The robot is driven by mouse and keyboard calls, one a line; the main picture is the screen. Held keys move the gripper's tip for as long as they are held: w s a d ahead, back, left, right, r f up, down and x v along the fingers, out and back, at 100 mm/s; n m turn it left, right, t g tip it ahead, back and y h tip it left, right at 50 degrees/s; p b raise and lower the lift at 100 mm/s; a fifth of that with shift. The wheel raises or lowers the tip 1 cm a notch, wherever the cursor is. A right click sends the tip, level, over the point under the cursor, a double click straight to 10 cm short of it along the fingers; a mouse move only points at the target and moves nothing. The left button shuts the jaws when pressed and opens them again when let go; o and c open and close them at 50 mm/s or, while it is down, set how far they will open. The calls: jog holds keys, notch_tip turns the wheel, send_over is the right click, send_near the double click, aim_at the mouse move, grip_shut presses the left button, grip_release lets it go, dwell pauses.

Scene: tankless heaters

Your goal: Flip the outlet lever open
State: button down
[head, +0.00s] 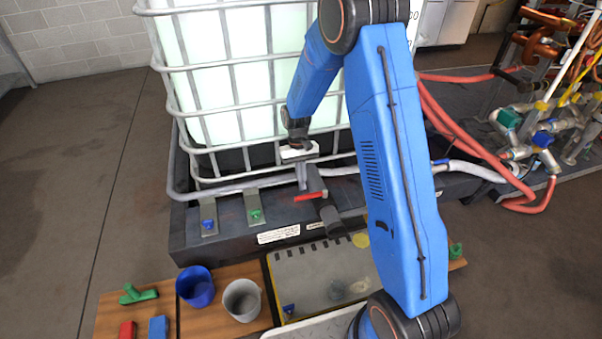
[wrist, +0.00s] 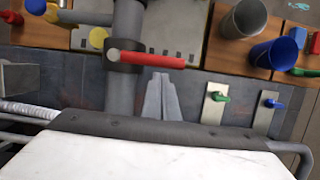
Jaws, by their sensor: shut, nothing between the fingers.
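The outlet lever is a red handle (head: 311,196) on the dark outlet valve and pipe (head: 330,217) at the front of the caged tank. In the wrist view the red handle (wrist: 152,61) points right from its pivot, crosswise to the grey pipe (wrist: 127,20). My gripper (head: 302,184) is beside the lever, at the tank's front. In the wrist view its grey fingers (wrist: 158,76) are together and empty, with their tips close to the middle of the handle. I cannot tell whether they touch it.
A white tank (head: 215,80) in a metal cage stands close behind my gripper. Brackets with a blue lever (head: 208,222) and a green lever (head: 255,214) are to the left. Below are a blue cup (head: 196,287), a grey cup (head: 242,300) and a grey tray (head: 310,273).

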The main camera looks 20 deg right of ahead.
jog(key=shift+x, duration=0.8)
jog(key=shift+s, duration=0.1)
